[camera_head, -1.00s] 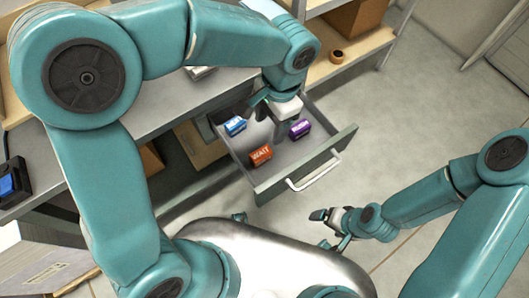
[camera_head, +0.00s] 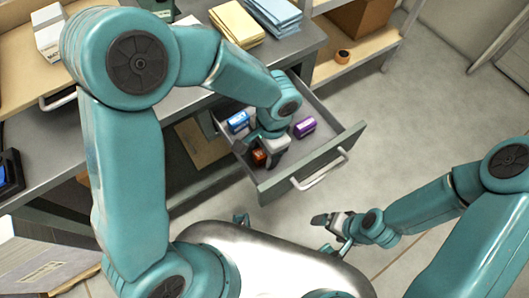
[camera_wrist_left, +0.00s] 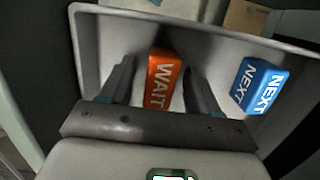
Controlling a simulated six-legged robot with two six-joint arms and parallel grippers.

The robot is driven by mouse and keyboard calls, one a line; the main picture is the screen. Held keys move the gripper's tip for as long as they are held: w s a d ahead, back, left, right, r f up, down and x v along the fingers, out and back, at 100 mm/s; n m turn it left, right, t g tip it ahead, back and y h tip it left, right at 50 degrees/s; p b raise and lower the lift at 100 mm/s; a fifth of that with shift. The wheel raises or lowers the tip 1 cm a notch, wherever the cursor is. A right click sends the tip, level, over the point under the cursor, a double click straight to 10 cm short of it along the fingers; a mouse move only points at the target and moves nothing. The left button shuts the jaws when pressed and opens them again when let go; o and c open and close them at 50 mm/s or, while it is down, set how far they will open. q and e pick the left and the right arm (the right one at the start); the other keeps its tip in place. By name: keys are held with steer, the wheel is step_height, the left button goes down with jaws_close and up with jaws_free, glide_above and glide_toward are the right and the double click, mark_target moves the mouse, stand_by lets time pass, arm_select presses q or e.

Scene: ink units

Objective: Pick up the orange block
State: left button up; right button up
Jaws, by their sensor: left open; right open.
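The orange block (camera_head: 259,156), marked "WAIT", lies in the open drawer (camera_head: 335,148). In the head view my left gripper (camera_head: 268,158) is down in the drawer and hides much of the block. In the left wrist view the orange block (camera_wrist_left: 161,78) lies between the two open fingers of my left gripper (camera_wrist_left: 158,88). My right gripper (camera_head: 322,221) is open and empty, outside the drawer at the lower middle.
A blue block (camera_head: 238,121) marked "NEXT" lies in the drawer; it also shows right of my fingers in the left wrist view (camera_wrist_left: 259,86). A purple block (camera_head: 305,127) lies by the drawer's right side. Yellow papers (camera_head: 237,24) and blue papers (camera_head: 270,18) lie on the desk.

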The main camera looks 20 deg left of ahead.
arm_select(q)
steer(key=c, duration=1)
steer(key=shift+c, duration=0.2)
steer(key=shift+r, duration=0.1)
step_height(320, 180, up, 20)
steer(key=p, duration=0.4)
steer(key=shift+p, duration=0.3)
